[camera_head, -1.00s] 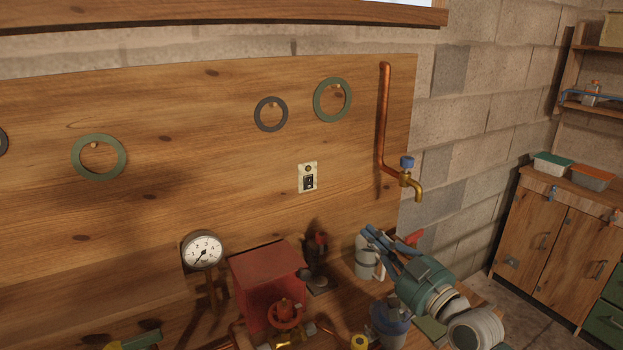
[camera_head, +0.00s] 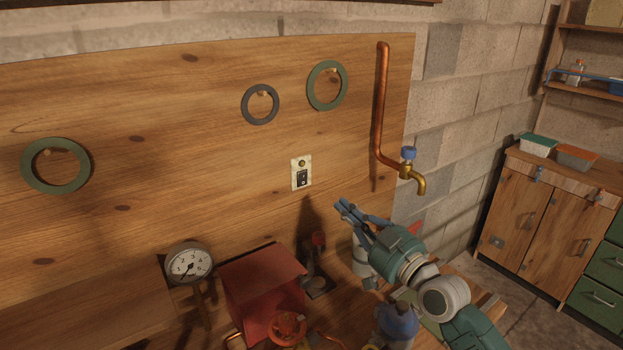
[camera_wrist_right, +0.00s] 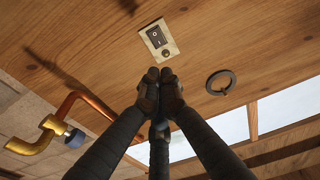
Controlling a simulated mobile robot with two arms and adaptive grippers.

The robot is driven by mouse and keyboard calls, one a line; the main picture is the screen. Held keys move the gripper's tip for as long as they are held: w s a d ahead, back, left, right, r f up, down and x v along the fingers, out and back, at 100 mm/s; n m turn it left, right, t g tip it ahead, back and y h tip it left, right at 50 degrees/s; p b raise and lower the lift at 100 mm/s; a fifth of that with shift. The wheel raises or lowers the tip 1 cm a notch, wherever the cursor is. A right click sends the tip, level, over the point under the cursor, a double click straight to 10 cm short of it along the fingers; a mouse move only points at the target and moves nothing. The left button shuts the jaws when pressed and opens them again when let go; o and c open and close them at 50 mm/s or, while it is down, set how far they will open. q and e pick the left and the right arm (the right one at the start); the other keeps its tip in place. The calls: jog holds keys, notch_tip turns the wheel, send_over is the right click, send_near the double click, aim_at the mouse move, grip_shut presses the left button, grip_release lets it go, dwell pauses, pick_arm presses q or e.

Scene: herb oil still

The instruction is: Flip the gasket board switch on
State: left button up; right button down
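The gasket board (camera_head: 210,150) is a wooden panel on the wall. Its switch is a black rocker on a pale plate (camera_head: 301,173) with a brass knob above the rocker, in the middle right of the head view. The switch plate also shows in the right wrist view (camera_wrist_right: 158,38), upside down, just beyond my fingertips. My right gripper (camera_head: 342,206) is below and right of the switch in the head view, with its fingers pointing toward the board. In the right wrist view its fingertips (camera_wrist_right: 160,76) are together, with nothing seen between them. My left gripper is not in view.
A copper pipe with a brass tap (camera_head: 413,180) stands right of the switch. Ring gaskets hang on the board, one dark (camera_head: 247,105) and others green. Below are a dial gauge (camera_head: 188,264), a red box (camera_head: 260,278) and a dark stand with a red top (camera_head: 318,265).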

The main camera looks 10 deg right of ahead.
jog(key=p, duration=0.2)
send_near(305, 174)
jog(key=x, duration=0.6)
jog(key=shift+r, duration=0.1)
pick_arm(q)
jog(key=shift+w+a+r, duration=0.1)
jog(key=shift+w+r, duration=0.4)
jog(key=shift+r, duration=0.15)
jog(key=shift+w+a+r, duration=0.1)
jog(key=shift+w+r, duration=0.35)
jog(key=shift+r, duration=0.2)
pick_arm(e)
jog(key=shift+w+a, duration=0.25)
jog(key=shift+w, duration=0.25)
jog(key=shift+w, duration=0.1)
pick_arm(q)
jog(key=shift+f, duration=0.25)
pick_arm(e)
jog(key=shift+r, duration=0.2)
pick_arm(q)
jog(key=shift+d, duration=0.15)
